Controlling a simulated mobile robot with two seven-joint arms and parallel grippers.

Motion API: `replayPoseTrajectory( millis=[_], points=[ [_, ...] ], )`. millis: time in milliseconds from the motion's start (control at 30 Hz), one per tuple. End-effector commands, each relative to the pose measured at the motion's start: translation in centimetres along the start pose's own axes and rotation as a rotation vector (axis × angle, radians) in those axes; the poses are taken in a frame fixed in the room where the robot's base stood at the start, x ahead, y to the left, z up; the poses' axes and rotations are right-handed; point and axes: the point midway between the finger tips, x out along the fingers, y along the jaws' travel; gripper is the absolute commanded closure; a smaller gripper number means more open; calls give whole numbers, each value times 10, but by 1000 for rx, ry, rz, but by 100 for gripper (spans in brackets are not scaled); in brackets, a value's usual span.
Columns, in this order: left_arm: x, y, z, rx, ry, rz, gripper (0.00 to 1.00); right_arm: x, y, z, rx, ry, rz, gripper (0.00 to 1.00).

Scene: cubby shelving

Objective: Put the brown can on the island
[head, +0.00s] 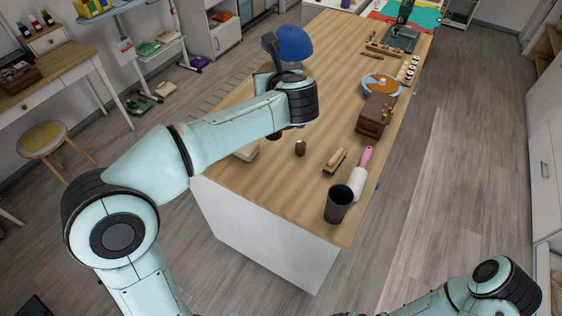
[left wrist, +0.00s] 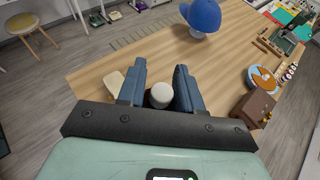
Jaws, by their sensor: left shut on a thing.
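In the head view my left arm reaches over the wooden-topped island (head: 235,188). My left gripper (left wrist: 160,72) is shut on a pale-topped can (left wrist: 161,95), which shows between its two blue fingers in the left wrist view. The can's side is mostly hidden, so I cannot tell its colour or its height above the top. A small dark brown can-like object (head: 300,147) stands upright on the island, below my left wrist in the head view. My right arm shows at the lower right, with its gripper out of view.
A blue cap (head: 293,42) is on the far left part of the island. A black cup (head: 338,204), a pink-and-white roller (head: 360,175), a brush (head: 335,160) and a brown box (head: 375,115) line the right side.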

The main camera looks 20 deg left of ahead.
Motion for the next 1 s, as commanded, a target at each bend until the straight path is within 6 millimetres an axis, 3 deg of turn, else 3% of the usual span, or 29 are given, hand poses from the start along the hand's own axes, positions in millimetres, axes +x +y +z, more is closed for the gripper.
replayPoseTrajectory(
  millis=[167,533,1000],
  points=[
    [12,0,-30,8,4,2,100,7,5,7,4,-9,3,14],
    [50,-2,-119,7,5,2,100,22,14,17,9,-23,8,14],
    [74,-4,-173,5,2,2,100,27,17,20,10,-26,9,14]
  ],
)
